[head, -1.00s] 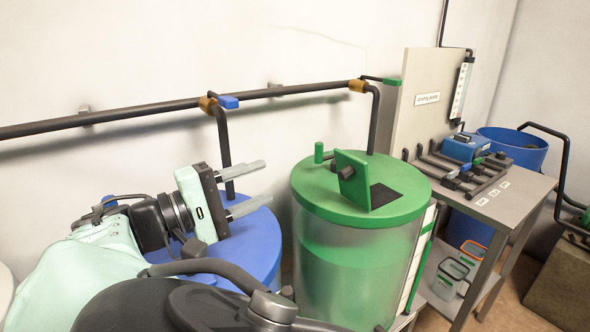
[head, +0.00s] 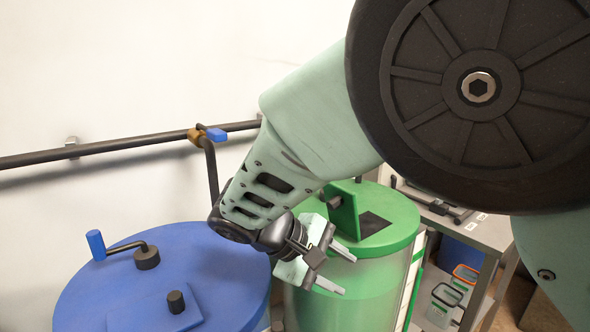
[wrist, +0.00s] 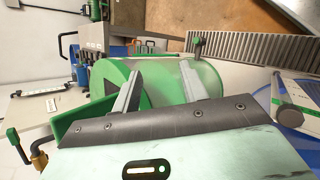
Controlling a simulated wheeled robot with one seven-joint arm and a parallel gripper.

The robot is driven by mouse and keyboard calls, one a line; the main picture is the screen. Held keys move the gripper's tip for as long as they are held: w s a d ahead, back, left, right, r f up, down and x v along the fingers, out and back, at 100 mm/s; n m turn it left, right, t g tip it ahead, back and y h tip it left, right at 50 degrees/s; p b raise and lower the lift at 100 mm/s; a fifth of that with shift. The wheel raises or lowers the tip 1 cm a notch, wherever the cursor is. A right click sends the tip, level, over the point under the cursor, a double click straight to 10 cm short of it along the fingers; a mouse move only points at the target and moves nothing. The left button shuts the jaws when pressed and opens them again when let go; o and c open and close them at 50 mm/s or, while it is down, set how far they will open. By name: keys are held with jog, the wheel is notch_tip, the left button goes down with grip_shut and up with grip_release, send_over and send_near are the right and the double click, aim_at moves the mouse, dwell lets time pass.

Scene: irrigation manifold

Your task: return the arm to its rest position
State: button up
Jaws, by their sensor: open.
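My gripper (head: 334,271) is open, with nothing between its two fingers. In the head view it hangs below my raised arm, in front of the green tank (head: 350,295). In the wrist view the two fingers of my gripper (wrist: 158,97) point toward the green tank (wrist: 185,75), with a gap between them. My arm crosses the right half of the head view and hides much of the bench and the wall behind it.
A blue-lidded tank (head: 215,265) with a crank handle (head: 120,247) stands at left. A dark pipe (head: 100,148) with a blue-handled valve (head: 216,135) runs along the wall. A grey bench (head: 478,228) stands behind my arm, with small containers (head: 444,302) below it.

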jog(key=s+d+m+g+y, duration=0.1)
jog(key=s+d+y, duration=0.2)
jog(key=s, duration=0.7)
jog(key=s+d+g+y, duration=0.1)
jog(key=s+d+y, duration=0.3)
jog(key=s+y, duration=0.3)
jog(key=s, duration=0.4)
jog(key=shift+s+r+m, duration=0.2)
jog(key=shift+r+m, duration=0.15)
jog(key=shift+m, duration=0.05)
